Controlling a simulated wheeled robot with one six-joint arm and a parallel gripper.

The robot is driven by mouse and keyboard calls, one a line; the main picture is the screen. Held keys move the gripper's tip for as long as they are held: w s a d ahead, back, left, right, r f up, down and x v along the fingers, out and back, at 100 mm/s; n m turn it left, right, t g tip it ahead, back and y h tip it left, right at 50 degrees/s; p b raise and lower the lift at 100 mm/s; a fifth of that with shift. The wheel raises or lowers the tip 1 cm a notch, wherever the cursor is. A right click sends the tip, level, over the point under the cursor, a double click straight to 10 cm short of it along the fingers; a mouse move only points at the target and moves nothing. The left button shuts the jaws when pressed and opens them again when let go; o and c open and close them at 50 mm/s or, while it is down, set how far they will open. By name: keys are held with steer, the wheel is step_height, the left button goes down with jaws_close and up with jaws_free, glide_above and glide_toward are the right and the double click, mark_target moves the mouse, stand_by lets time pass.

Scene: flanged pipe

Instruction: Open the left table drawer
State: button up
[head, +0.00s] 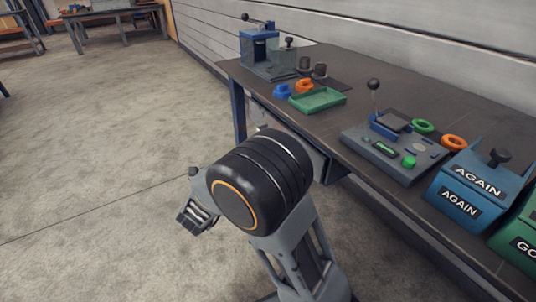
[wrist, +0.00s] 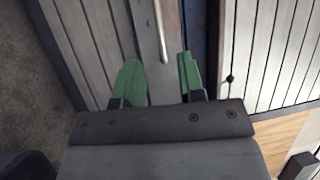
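My gripper (wrist: 158,60) shows in the wrist view with its two green fingers well apart and nothing held between them. Beyond and between the fingers is a grey panel (wrist: 150,75), which looks like the drawer front. A bright metal bar (wrist: 161,30), which looks like its handle, runs down from the top edge, and its end lies between the fingertips in the picture. I cannot tell how far off it is. In the head view my arm covers much of the table's near side, and the green fingers cannot be made out there.
The dark table (head: 425,115) runs along the plank wall. On it are a blue press (head: 259,48), a green tray (head: 318,100), coloured rings, a control panel (head: 395,150) and a blue box (head: 468,192). The concrete floor (head: 95,140) at left is clear.

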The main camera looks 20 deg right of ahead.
steer(key=shift+m+g+h, duration=0.3)
steer(key=shift+g, duration=0.1)
steer(key=b+x, duration=0.1)
steer(key=x, duration=0.5)
steer(key=b+x, duration=0.1)
steer(key=x, duration=0.6)
steer(key=shift+s+d+f, duration=0.1)
steer(key=shift+d+f, duration=0.1)
steer(key=shift+d, duration=0.1)
jaws_close()
